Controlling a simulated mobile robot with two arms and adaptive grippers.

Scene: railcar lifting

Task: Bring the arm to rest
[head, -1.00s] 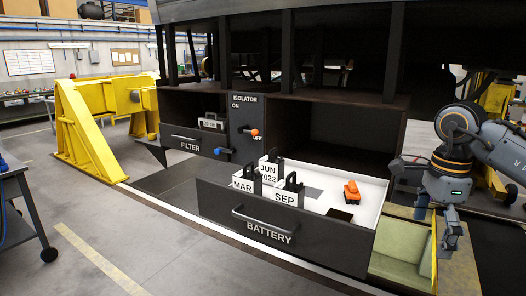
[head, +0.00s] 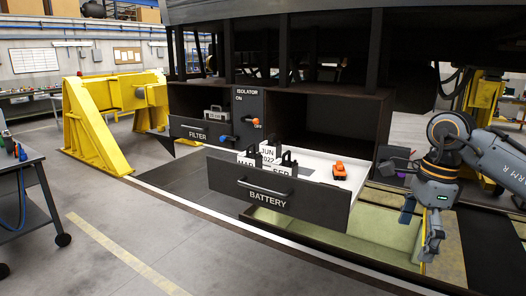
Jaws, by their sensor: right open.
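My right gripper (head: 420,232) hangs at the right of the head view, fingers pointing down and apart, with nothing between them. It is to the right of the open battery drawer (head: 328,204), beside the pale green bin (head: 375,251) under the drawer. My right arm (head: 497,159) comes in from the right edge with a bent wrist. My left gripper is not in view.
The drawer holds several dated batteries (head: 268,152) and an orange-topped item (head: 339,169). The filter drawer (head: 200,134) and isolator panel (head: 249,112) are to its left. A yellow stand (head: 90,125) and wheeled cart (head: 22,183) stand left. Grey floor between is clear.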

